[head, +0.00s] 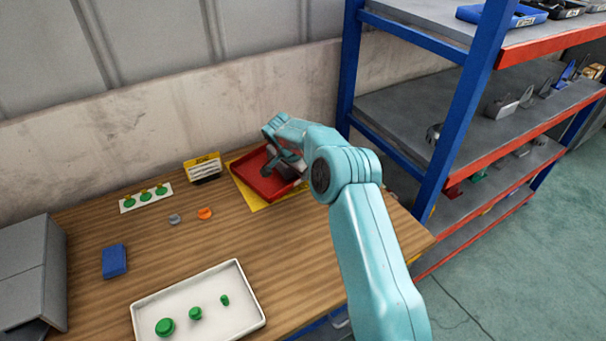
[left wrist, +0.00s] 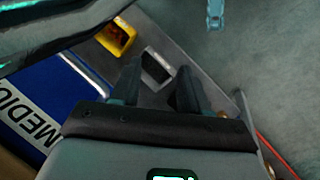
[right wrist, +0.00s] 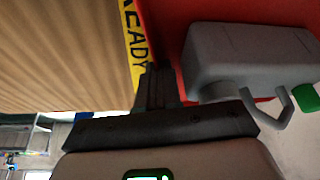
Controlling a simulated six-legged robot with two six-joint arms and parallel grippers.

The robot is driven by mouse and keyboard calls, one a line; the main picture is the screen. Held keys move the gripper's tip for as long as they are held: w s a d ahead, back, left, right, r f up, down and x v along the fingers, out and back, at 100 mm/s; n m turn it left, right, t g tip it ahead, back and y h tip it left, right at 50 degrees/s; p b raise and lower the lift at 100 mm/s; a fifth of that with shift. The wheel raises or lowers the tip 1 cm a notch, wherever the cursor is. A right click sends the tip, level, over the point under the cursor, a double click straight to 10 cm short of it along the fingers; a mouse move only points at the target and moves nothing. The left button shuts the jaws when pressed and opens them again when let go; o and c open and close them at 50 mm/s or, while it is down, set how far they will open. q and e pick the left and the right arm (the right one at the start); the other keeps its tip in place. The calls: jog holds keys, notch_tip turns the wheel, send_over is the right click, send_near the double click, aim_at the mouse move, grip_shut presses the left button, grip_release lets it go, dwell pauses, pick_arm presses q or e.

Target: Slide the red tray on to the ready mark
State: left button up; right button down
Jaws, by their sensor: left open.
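The red tray (head: 256,184) lies at the back right of the wooden table, over the yellow ready mark (head: 258,205). Yellow shows along its left and front edges. In the right wrist view, the red tray (right wrist: 163,30) borders the yellow strip with READY lettering (right wrist: 135,45). A grey hook block (right wrist: 245,52) with a green end is in the tray. My right gripper (right wrist: 160,68) has its fingers together at the tray's edge; contact is unclear. In the head view, its arm partly covers the tray. My left gripper (left wrist: 157,78) is open and empty, away from the table.
A yellow sign (head: 203,167) stands left of the tray. An orange piece (head: 205,213) and a grey piece (head: 175,219) lie nearby. A white tray (head: 250,290) with green pieces is in front. A blue block (head: 114,261) lies left. A shelf rack (head: 465,110) stands right.

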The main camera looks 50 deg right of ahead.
jog(key=shift+a, duration=0.2)
jog(key=c, duration=1.2)
grip_release()
jog(key=shift+d, duration=0.15)
jog(key=shift+c, duration=0.2)
pick_arm(q)
jog(key=shift+w+a, duration=0.15)
jog(key=shift+a, duration=0.2)
jog(key=shift+f, duration=0.1)
pick_arm(e)
jog(key=shift+r, duration=0.15)
jog(key=shift+a+r, duration=0.2)
jog(key=shift+r, duration=0.15)
pick_arm(q)
jog(key=shift+f+b, duration=0.75)
jog(key=shift+b, duration=0.05)
pick_arm(e)
jog(key=v, duration=1.5)
jog(key=shift+s+a+r, duration=0.1)
